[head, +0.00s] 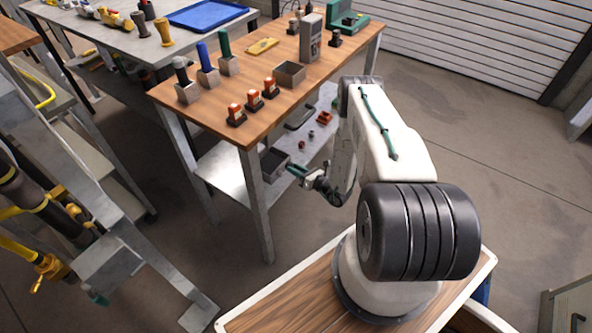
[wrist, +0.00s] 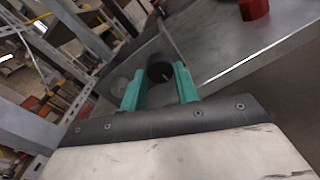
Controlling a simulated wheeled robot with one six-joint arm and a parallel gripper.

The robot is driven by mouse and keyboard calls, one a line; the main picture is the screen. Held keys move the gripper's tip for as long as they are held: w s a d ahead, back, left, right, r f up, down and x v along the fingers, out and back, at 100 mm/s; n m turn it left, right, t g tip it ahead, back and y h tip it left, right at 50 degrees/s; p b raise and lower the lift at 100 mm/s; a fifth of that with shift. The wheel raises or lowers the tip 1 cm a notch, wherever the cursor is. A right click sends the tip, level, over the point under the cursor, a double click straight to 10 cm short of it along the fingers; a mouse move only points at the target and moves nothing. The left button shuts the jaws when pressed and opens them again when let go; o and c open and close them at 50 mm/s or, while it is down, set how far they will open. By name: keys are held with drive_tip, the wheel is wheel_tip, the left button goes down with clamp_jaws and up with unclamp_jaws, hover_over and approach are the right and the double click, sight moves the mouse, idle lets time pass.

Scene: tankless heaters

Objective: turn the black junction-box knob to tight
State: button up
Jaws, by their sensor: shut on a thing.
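The black round knob (wrist: 160,72) has a short white mark on its face and lies between my fingertips in the wrist view. My gripper (wrist: 160,69) has green fingers, one on each side of the knob, and is shut on it. In the head view my gripper (head: 293,169) reaches in low beside the wooden-topped bench, at the height of its lower shelf. The knob cannot be made out there. I cannot read any tight marking or tell how far the knob is turned.
The wooden-topped bench (head: 203,99) has a metal lower shelf (head: 226,173) with a grey bin (head: 275,163) and small red parts (head: 325,117). A bench leg (head: 256,200) stands left of my gripper. A red part (wrist: 253,9) shows in the wrist view. Open floor lies right of my arm.

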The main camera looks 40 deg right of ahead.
drive_tip(key=o, duration=1)
drive_tip(key=shift+c, duration=0.2)
